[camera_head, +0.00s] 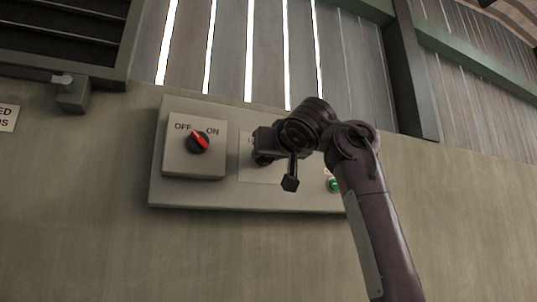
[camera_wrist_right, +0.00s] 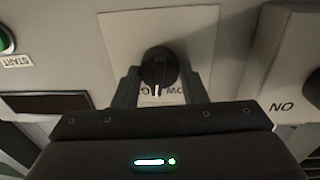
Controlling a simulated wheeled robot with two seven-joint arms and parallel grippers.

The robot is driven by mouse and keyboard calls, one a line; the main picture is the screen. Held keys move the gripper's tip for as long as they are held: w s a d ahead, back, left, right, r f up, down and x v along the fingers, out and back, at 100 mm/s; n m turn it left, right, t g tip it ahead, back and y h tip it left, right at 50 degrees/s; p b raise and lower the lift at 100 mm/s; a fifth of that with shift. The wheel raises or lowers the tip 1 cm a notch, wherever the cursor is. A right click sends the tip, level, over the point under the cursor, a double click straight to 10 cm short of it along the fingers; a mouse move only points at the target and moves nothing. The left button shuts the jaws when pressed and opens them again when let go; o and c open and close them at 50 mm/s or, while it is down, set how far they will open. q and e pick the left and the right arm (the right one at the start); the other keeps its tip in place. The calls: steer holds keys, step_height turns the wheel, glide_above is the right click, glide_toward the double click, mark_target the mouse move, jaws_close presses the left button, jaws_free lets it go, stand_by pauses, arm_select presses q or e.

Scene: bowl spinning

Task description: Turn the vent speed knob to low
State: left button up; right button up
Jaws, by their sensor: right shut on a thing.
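The vent speed knob (camera_wrist_right: 158,66) is a round black knob with a white pointer line, on a pale plate (camera_wrist_right: 190,35) in the upside-down right wrist view. Its pointer aims at the bottom of that picture, beside a partly hidden LOW label (camera_wrist_right: 172,90). My right gripper (camera_wrist_right: 159,80) has its fingers on both sides of the knob and is shut on it. In the head view my right gripper (camera_head: 264,146) is against the middle of the control panel (camera_head: 240,198) and hides most of the knob. My left gripper is not in view.
An OFF/ON box (camera_head: 194,165) with a red-and-black switch (camera_head: 198,142) stands out left of my right gripper. A green button (camera_head: 334,185) is partly behind my right arm, and the wrist view shows a START label (camera_wrist_right: 17,61). A grey box (camera_head: 73,92) sits at the upper left.

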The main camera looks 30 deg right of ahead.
steer(key=shift+s+n+t, duration=0.1)
steer(key=shift+n+t, duration=0.2)
steer(key=shift+n, duration=3.8)
steer(key=shift+n+y, duration=0.3)
steer(key=o, duration=1)
steer(key=shift+c, duration=0.2)
steer(key=shift+f, duration=0.15)
